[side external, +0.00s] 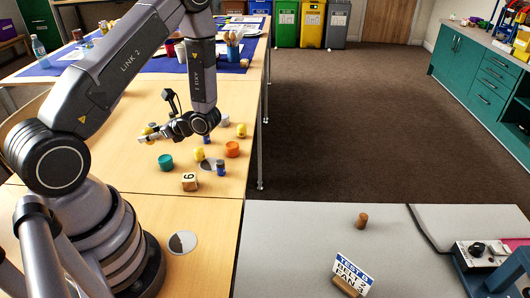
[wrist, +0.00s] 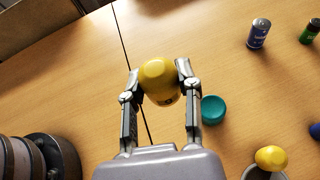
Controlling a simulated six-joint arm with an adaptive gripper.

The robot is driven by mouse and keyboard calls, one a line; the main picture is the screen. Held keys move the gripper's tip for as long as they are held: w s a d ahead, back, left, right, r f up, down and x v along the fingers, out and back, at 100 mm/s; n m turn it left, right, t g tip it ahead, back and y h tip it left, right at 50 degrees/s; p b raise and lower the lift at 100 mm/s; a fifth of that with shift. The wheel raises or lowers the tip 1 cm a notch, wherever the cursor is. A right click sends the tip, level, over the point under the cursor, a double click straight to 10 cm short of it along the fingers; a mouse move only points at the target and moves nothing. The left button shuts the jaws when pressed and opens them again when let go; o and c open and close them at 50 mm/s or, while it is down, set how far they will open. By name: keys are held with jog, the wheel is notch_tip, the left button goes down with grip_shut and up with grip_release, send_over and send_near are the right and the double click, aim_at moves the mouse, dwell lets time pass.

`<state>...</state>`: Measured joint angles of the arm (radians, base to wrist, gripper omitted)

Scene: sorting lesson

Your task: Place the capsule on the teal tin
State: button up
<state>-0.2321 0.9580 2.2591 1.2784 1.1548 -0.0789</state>
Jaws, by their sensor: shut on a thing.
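My gripper (side external: 147,138) is shut on a rounded yellow capsule (side external: 149,130) and holds it above the wooden table. In the wrist view the capsule (wrist: 159,82) sits between the two fingertips (wrist: 158,80), with a small dark mark on its lower side. The teal tin (side external: 165,161) stands on the table below and a little to the right of my gripper in the side view. In the wrist view the teal tin (wrist: 212,109) shows just right of the right finger, partly hidden by it. Nothing is seen on its top.
A further yellow piece (side external: 241,130) is farther back.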

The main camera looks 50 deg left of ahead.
send_over(165, 158)
jog(key=f, duration=0.5)
jog(key=shift+s+d+f, duration=0.15)
jog(key=shift+d+f, duration=0.05)
jog(key=shift+f, duration=0.2)
jog(key=shift+a+f, duration=0.15)
jog(key=shift+f, duration=1.6)
jog(key=shift+f, duration=0.15)
jog(key=o, duration=0.7)
